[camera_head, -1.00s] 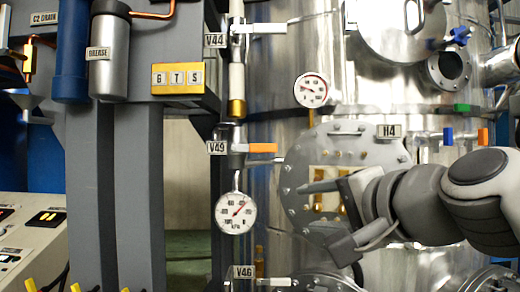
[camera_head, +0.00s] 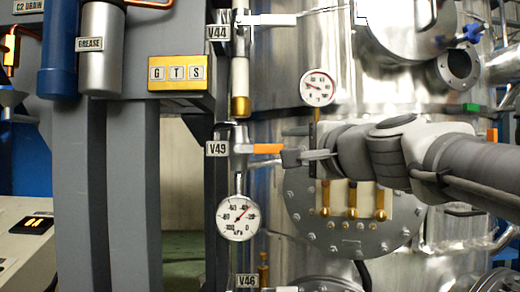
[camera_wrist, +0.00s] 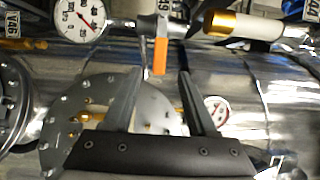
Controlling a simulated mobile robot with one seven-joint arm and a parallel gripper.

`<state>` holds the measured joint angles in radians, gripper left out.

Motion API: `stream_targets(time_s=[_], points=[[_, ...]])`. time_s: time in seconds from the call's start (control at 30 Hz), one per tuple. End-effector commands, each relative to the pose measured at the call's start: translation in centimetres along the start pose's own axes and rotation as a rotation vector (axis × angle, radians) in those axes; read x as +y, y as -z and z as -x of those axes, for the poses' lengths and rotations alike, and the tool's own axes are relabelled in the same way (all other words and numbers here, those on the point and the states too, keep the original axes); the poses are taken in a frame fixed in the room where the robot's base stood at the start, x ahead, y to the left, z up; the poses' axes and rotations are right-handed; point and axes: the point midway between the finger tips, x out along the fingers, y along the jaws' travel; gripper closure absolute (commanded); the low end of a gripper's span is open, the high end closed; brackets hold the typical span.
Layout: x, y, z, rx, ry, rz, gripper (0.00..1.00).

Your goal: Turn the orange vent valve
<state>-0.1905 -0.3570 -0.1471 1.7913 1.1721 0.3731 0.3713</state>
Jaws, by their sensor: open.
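The orange vent valve handle (camera_head: 268,149) sticks out to the right from the grey valve body (camera_head: 239,148) beside the V49 label (camera_head: 217,149). My gripper (camera_head: 296,143) reaches in from the right, and its fingers point left at about the handle's height. In the wrist view the orange handle (camera_wrist: 160,56) lies just ahead of the open fingertips of my gripper (camera_wrist: 162,72), roughly between them. Nothing is held. In the head view the gripper's nearer finger looks close to the handle's free end; contact cannot be told.
A pressure gauge (camera_head: 238,217) hangs below the valve, and a smaller gauge (camera_head: 318,88) sits above my wrist. The white V44 handle (camera_head: 272,20) is higher up. A bolted round flange (camera_head: 385,238) lies behind and below my arm.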

Motion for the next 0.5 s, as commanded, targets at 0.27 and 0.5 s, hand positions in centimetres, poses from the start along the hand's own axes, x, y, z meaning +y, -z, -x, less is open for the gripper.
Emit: stream_targets(time_s=[0.27, 0.5], points=[[0.0, -0.1, -5.2, -0.002, -0.002, -0.001, 0.43], [0.0, 0.0, -8.3, 0.0, -0.001, 0.001, 0.43]])
